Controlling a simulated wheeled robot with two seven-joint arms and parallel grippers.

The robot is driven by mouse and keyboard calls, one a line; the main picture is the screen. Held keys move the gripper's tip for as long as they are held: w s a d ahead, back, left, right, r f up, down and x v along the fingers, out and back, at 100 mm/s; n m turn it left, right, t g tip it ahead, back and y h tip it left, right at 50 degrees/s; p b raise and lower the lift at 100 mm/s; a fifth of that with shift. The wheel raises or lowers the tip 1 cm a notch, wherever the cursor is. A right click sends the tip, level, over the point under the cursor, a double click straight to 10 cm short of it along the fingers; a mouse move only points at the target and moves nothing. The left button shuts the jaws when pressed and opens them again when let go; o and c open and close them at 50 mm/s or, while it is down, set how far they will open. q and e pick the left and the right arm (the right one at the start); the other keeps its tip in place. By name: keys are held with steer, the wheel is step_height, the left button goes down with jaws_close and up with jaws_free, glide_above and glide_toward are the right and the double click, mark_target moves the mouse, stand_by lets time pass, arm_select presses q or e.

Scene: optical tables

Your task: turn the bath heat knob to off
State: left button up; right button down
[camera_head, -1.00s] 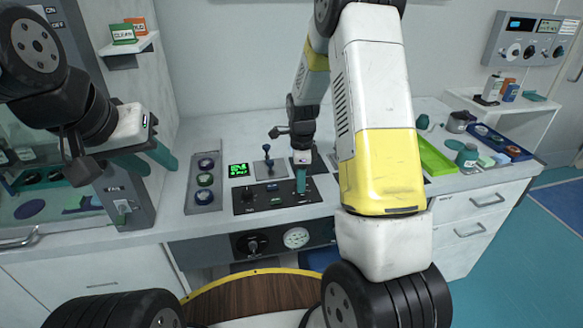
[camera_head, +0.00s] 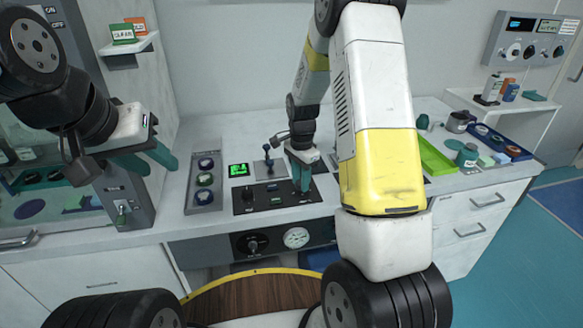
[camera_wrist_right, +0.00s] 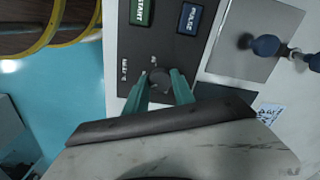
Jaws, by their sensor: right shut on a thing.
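The dark control panel (camera_head: 241,208) lies on the counter, with a dark round knob (camera_wrist_right: 158,77) near its right end. My right gripper (camera_head: 301,187) points down onto this end. In the right wrist view its teal fingers (camera_wrist_right: 160,85) stand on either side of the knob and are shut on it. The small white marks beside the knob are too blurred to read. In the head view the fingers hide the knob. My left gripper (camera_head: 147,161) is open and empty, well to the left above the counter edge.
The panel also carries a green START button (camera_wrist_right: 142,12), a blue button (camera_wrist_right: 189,18) and another knob (camera_head: 248,193). A joystick plate (camera_head: 269,169) stands just behind, with a green display (camera_head: 239,170) beside it. A lime tray (camera_head: 436,157) lies to the right.

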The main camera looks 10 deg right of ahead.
steer(key=n, duration=0.3)
steer(key=shift+n, duration=0.4)
steer(key=n, duration=0.4)
steer(key=shift+r+n, duration=0.1)
steer(key=shift+n, duration=0.2)
steer(key=n, duration=2)
steer(key=shift+w+n, duration=0.1)
steer(key=shift+n, duration=0.2)
